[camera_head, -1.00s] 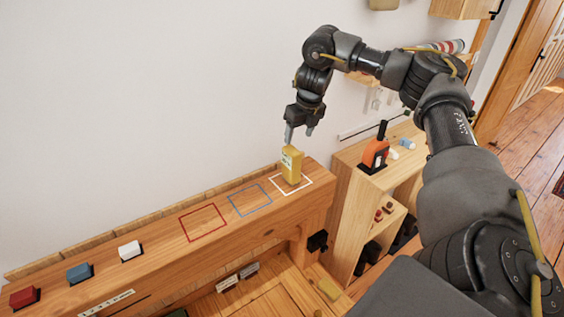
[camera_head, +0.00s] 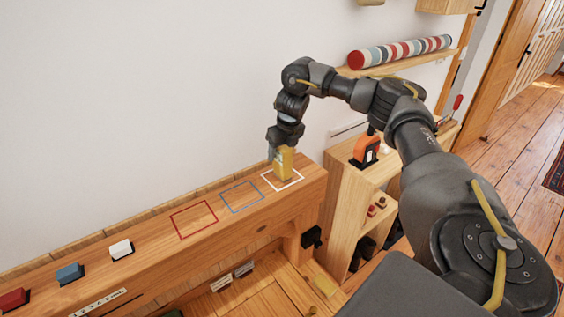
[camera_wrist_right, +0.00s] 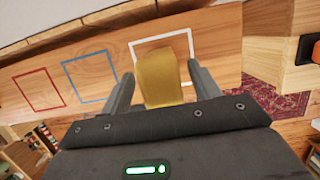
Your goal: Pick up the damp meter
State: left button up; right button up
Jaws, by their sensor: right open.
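The damp meter, a yellow block-shaped device (camera_head: 284,166), stands upright within the white outlined square on the wooden beam. My right gripper (camera_head: 281,156) is lowered over it from above, with its fingers partly hiding it. In the right wrist view, the yellow device (camera_wrist_right: 158,78) sits between the two open fingers of my right gripper (camera_wrist_right: 156,90), with a gap visible on both sides. My left gripper is in neither view.
A red outline (camera_head: 195,219) and a blue outline (camera_head: 242,196) mark the beam to the left. Red (camera_head: 12,299), blue (camera_head: 70,273) and white (camera_head: 121,249) blocks sit farther left. A shelf unit (camera_head: 345,205) with an orange tool (camera_head: 366,150) stands at right.

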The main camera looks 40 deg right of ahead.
jog(key=shift+w+d+f, duration=0.1)
jog(key=shift+d+f, duration=0.05)
jog(key=shift+f, duration=0.55)
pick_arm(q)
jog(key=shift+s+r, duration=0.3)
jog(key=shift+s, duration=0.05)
pick_arm(e)
jog(key=shift+c, duration=0.3)
jog(key=c, duration=1.1)
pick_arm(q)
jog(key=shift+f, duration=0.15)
pick_arm(e)
jog(key=shift+r, duration=0.15)
